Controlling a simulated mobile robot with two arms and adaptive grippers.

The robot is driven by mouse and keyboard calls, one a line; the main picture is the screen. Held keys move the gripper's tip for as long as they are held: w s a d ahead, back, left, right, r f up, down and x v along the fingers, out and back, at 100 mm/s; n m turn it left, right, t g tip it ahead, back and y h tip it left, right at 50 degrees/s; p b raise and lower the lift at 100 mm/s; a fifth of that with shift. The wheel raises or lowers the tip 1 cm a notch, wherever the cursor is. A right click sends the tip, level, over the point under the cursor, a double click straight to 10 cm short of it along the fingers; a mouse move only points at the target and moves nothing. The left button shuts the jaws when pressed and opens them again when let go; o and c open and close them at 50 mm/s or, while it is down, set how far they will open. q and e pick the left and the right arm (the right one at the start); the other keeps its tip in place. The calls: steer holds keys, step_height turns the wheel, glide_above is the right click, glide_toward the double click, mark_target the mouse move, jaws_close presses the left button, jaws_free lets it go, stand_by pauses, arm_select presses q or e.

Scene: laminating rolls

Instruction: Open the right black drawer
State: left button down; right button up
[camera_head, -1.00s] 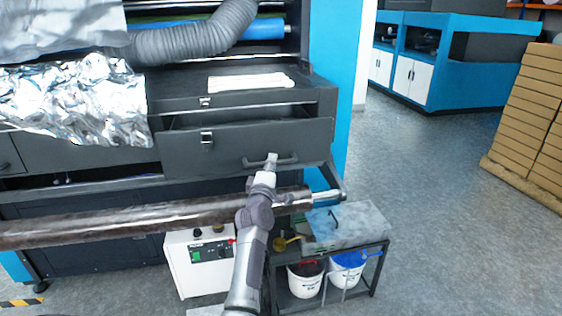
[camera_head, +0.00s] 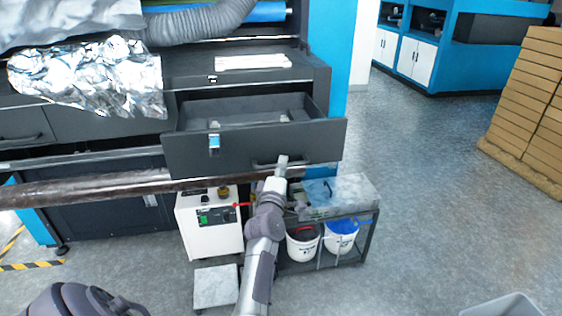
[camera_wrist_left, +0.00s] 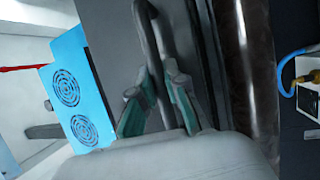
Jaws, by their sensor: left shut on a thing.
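The right black drawer (camera_head: 232,153) is pulled out from the machine in the head view, and its inside shows as a dark open space behind the front panel. Its handle (camera_head: 262,165) is a dark bar low on the right part of the front. My left gripper (camera_head: 281,170) is at this handle, partly hiding it. In the left wrist view, the two fingers of my left gripper (camera_wrist_left: 160,98) are on either side of the handle (camera_wrist_left: 151,35), shut on it. My right gripper is not in view.
A long dark roller (camera_head: 90,188) runs below the drawer front. Beneath stand a white control box (camera_head: 212,232) and a small cart (camera_head: 370,235) with two white buckets. Silver foil (camera_head: 90,80) hangs at the left. The floor (camera_head: 430,190) to the right is clear up to stacked boxes (camera_head: 525,110).

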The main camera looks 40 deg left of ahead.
arm_select(q)
steer(key=shift+s+d, duration=0.1)
steer(key=shift+d, duration=0.1)
steer(key=c, duration=1.2)
jaws_free()
